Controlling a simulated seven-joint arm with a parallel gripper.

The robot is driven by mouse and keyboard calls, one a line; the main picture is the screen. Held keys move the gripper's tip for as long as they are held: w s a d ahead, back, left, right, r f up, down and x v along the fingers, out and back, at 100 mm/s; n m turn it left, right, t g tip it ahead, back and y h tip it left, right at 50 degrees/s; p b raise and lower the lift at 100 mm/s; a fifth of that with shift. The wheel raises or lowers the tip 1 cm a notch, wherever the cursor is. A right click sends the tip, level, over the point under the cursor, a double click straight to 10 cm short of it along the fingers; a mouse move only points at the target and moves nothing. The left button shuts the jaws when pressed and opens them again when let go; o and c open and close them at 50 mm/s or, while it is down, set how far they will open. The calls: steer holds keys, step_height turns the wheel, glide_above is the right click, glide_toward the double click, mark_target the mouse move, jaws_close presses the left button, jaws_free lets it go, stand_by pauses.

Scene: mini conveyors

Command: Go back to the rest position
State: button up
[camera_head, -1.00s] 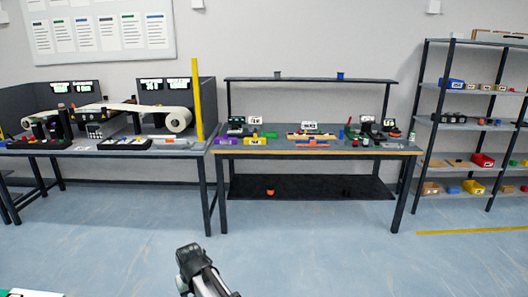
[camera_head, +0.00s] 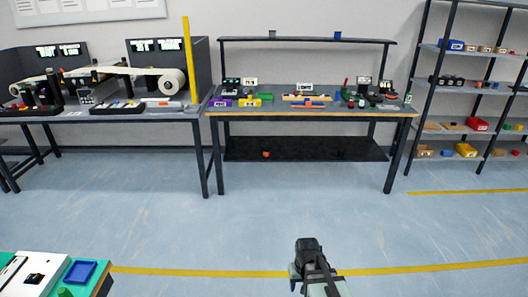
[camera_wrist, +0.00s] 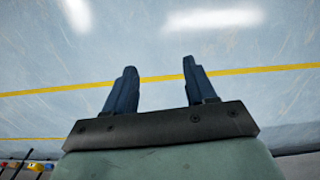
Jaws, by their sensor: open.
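My gripper shows in the wrist view (camera_wrist: 158,88) with its two dark blue fingers apart and nothing between them. Beyond the fingers there is only pale blue floor and a yellow floor line. In the head view my arm (camera_head: 312,262) shows at the bottom, right of the middle, over open floor. The fingertips cannot be made out there. It is away from every table.
A workbench (camera_head: 300,113) with small items and a lower shelf stands ahead. A table (camera_head: 100,116) with conveyors is at the left and a shelf rack (camera_head: 433,85) at the right. A teal-topped table (camera_head: 100,272) is near at the lower left. The middle floor is clear.

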steer(key=s+d+f+g, duration=0.1)
steer(key=s+f+g, duration=0.1)
steer(key=s+f, duration=0.5)
steer(key=s+d+f+g, duration=0.1)
steer(key=s+f, duration=0.6)
steer(key=s, duration=0.7)
steer(key=s+d+f+g, duration=0.2)
steer(key=s+f+g, duration=0.2)
steer(key=s+f, duration=0.3)
steer(key=s, duration=0.4)
steer(key=shift+s+f+m, duration=0.15)
steer(key=shift+f+m, duration=0.2)
steer(key=shift+m, duration=0.05)
